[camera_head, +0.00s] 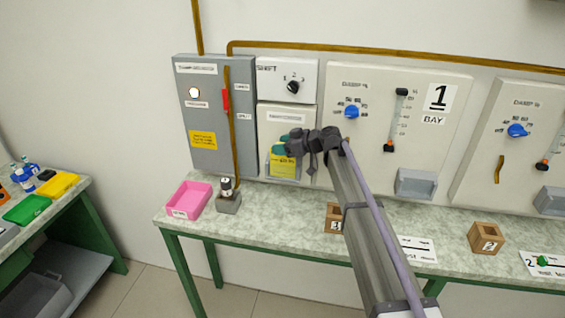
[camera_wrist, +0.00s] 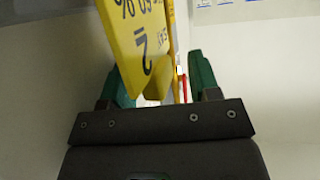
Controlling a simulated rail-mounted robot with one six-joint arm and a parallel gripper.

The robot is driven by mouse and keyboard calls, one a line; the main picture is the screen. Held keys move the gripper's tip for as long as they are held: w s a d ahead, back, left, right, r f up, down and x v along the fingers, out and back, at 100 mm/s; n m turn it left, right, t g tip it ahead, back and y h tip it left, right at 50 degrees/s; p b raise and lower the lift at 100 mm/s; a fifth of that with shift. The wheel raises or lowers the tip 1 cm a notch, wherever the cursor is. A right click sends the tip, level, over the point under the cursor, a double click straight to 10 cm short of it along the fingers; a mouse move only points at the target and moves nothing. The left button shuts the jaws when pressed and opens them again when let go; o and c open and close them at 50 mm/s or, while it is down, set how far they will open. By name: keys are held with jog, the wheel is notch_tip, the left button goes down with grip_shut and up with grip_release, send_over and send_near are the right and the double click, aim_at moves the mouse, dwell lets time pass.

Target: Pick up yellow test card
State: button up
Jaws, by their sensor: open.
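The yellow test card (camera_head: 284,168) stands upright at the front of the grey-white panel under the SHIFT box, with dark print partly visible. My gripper (camera_head: 283,148) is at the card's upper part, its green fingers partly covering it. In the wrist view the card (camera_wrist: 143,38) fills the top middle, with a "2" and other large dark print. It reaches down toward the gap between the green fingers of my gripper (camera_wrist: 160,85), which are spread apart. I cannot tell whether either finger touches the card. The card's lower part and holder are partly hidden in the wrist view.
A grey cabinet (camera_head: 207,125) with a red lever (camera_head: 226,100) and a yellow label is left of the card. A pink tray (camera_head: 189,200) and a small grey block (camera_head: 228,203) with a dark knob stand on the bench below. Wooden blocks (camera_head: 334,218) lie further right.

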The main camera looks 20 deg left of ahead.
jog(key=shift+d, duration=0.1)
grip_shut()
dwell(0.3)
jog(key=shift+r, duration=0.15)
